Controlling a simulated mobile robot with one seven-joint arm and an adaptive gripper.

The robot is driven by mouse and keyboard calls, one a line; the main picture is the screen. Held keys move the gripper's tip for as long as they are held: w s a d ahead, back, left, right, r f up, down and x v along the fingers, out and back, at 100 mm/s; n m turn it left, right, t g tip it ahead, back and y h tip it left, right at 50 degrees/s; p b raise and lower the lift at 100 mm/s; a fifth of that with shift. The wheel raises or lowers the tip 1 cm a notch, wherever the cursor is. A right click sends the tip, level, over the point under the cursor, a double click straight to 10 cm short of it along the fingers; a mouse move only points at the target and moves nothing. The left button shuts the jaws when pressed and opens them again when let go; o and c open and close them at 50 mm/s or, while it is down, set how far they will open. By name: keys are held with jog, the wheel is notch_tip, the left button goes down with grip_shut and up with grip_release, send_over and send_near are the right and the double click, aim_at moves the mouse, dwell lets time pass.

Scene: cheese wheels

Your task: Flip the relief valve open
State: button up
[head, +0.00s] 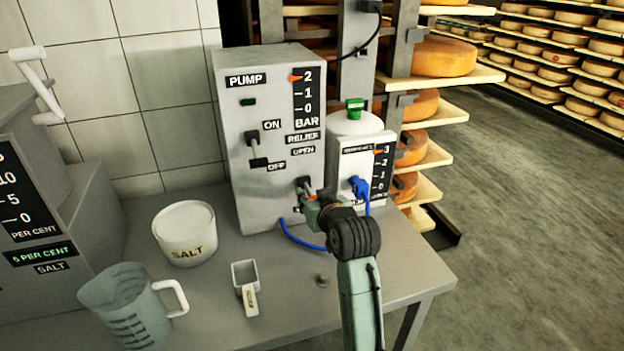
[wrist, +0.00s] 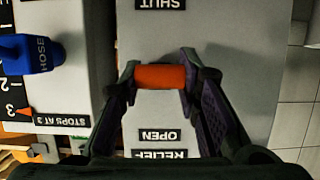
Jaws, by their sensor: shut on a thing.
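The relief valve's lever shows in the wrist view as an orange-red grip (wrist: 160,77) between the two fingertips. My gripper (wrist: 159,72) is shut on it, one finger on each side. In that upside-down view the grip lies between the SHUT label (wrist: 160,4) and the OPEN label (wrist: 160,135). In the head view my gripper (head: 317,197) is at the lower front of the grey pump box (head: 240,130), below its RELIEF and OPEN labels. My gripper partly hides the lever there. The pump's orange pointer (head: 296,78) is at 2.
A white tank (head: 352,124) with a blue hose fitting (head: 359,187) stands close right of my gripper; its pointer is near 3. A blue hose (head: 298,236) loops below. A salt tub (head: 185,238), scoop (head: 246,285) and jug (head: 125,305) stand left on the bench.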

aim_at(309, 189)
notch_tip(309, 189, up, 3)
jog(key=g+p, duration=0.1)
jog(key=p, duration=0.2)
jog(key=g+h+p, duration=0.1)
jog(key=g+p, duration=0.1)
jog(key=p, duration=0.2)
jog(key=shift+w+a+g, duration=0.1)
jog(key=shift+w+g, duration=0.05)
jog(key=shift+g, duration=0.15)
jog(key=shift+w+r+g+h+p, duration=0.2)
jog(key=shift+g+h+p, duration=0.3)
jog(key=shift+g+p, duration=0.55)
jog(key=shift+w+a+r+g+h, duration=0.15)
jog(key=shift+r+g+h, duration=0.15)
jog(key=shift+g, duration=0.65)
jog(key=o, duration=1.2)
jog(key=shift+c, duration=0.2)
jog(key=v, duration=1.2)
jog(key=shift+w, duration=0.15)
